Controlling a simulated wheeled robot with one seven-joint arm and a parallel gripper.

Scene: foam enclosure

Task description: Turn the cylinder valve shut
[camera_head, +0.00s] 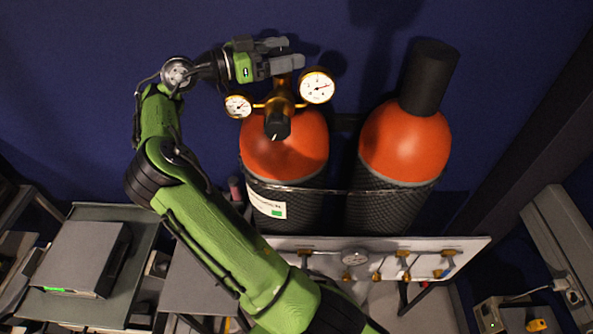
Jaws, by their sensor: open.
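Two orange-topped gas cylinders stand upright side by side against the blue wall. The left cylinder (285,157) carries a brass valve and regulator (283,97) with two round gauges, the larger one (317,85) on the right and the smaller one (238,106) on the left. A black knob (277,126) sits at the front of the brass body. My gripper (291,56) is open, with its grey fingers pointing right at the top of the brass valve. The fingers partly cover the valve's top, so I cannot tell whether they touch it.
The right cylinder (405,142) wears a tall black cap (428,78). A strap holds both cylinders. A pale panel (380,249) with brass fittings and a gauge stands in front. Grey equipment (78,255) sits at the lower left, and a dark post rises at right.

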